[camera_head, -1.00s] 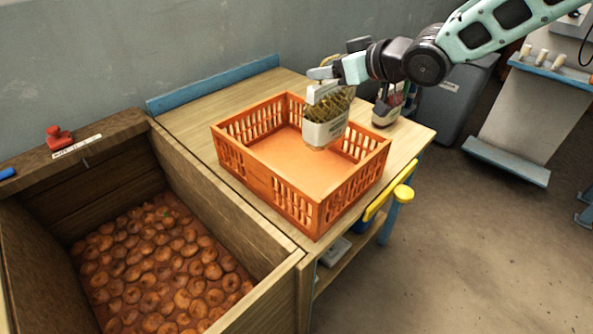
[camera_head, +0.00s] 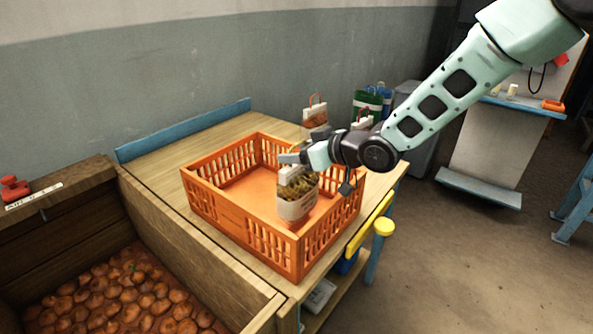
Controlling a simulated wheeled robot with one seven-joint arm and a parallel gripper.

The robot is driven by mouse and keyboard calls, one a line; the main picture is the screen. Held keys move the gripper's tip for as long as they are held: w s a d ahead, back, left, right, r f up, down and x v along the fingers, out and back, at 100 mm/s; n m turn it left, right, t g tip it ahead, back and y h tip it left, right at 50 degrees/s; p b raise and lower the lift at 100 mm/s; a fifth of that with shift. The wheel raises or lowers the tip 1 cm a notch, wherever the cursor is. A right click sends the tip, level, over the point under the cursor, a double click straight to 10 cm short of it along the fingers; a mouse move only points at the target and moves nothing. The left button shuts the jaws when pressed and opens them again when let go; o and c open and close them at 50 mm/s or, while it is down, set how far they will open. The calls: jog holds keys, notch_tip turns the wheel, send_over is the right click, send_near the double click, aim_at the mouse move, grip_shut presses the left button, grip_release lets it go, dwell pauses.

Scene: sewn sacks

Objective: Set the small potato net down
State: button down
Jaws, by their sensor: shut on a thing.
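The small potato net (camera_head: 297,203) is a mesh sack with a broad pale label band and brownish contents. It hangs upright under my gripper (camera_head: 292,170), which is shut on its top. The net is inside the outline of the orange crate (camera_head: 222,220), toward the crate's near right corner. I cannot tell whether its bottom touches the crate floor. The crate is open and slatted, and its visible floor is bare.
The crate stands on a wooden table (camera_head: 155,165) with a blue back edge. A red-handled sack (camera_head: 314,112) and other bags (camera_head: 368,104) stand behind the arm. A wooden bin of potatoes (camera_head: 120,295) is at the lower left.

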aim_at(302, 166)
jog(key=shift+f, duration=1.9)
jog(key=shift+c, duration=2.1)
grip_release()
jog(key=shift+f, duration=0.1)
jog(key=v, duration=1.2)
jog(key=s+d+m+g+h, duration=0.1)
jog(key=s+g+h, duration=0.3)
jog(key=s, duration=1.1)
jog(key=s+d+m+g+h, duration=0.1)
jog(key=s+d+g+h, duration=0.3)
jog(key=s, duration=1.1)
jog(key=shift+s+m+h+b, duration=0.35)
jog(key=shift+m+h, duration=0.05)
jog(key=shift+h, duration=0.7)
